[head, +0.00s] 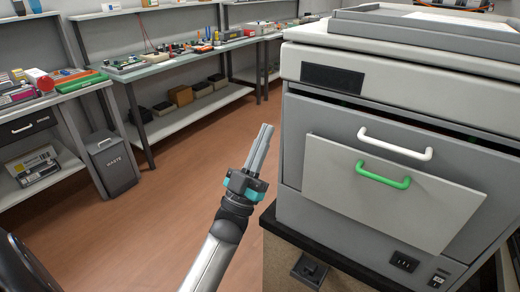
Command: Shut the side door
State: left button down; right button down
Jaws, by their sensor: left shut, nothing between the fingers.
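A grey and white printer (300,160) stands at the right of the head view. A grey front panel (330,118) with a white handle (395,143) has a dark gap along its top edge, with small coloured bits inside. Below it, a lighter panel (330,178) with a green handle (383,175) stands out from the front. I cannot tell which part is the side door; no open door shows on the printer's left side. My left gripper (268,130) is shut and empty, pointing up, left of the printer and apart from it in the picture. My right gripper is out of view.
The printer rests on a dark-topped stand (330,262). A workbench (190,57) with small parts runs along the back, with boxes on its lower shelf. A grey waste bin (111,165) stands at left. The brown floor (170,190) between is clear.

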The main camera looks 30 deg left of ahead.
aim_at(289, 101)
pick_arm(q)
jog(key=shift+w+d+r, duration=0.1)
jog(key=shift+w+r, duration=0.5)
jog(key=shift+w, duration=0.55)
jog(key=shift+w+a+r, duration=0.1)
jog(key=shift+w+r, duration=0.5)
jog(key=shift+w, duration=0.55)
jog(key=shift+w+d+r, duration=0.1)
jog(key=shift+w+r, duration=0.5)
jog(key=shift+w, duration=0.55)
jog(key=shift+w+r+g+p, duration=0.2)
jog(key=shift+w+g+p, duration=0.1)
jog(key=shift+w+p, duration=0.35)
jog(key=shift+w+r+g+p, duration=0.2)
jog(key=shift+w+g+p, duration=0.15)
jog(key=shift+w, duration=0.4)
jog(key=shift+s, duration=0.15)
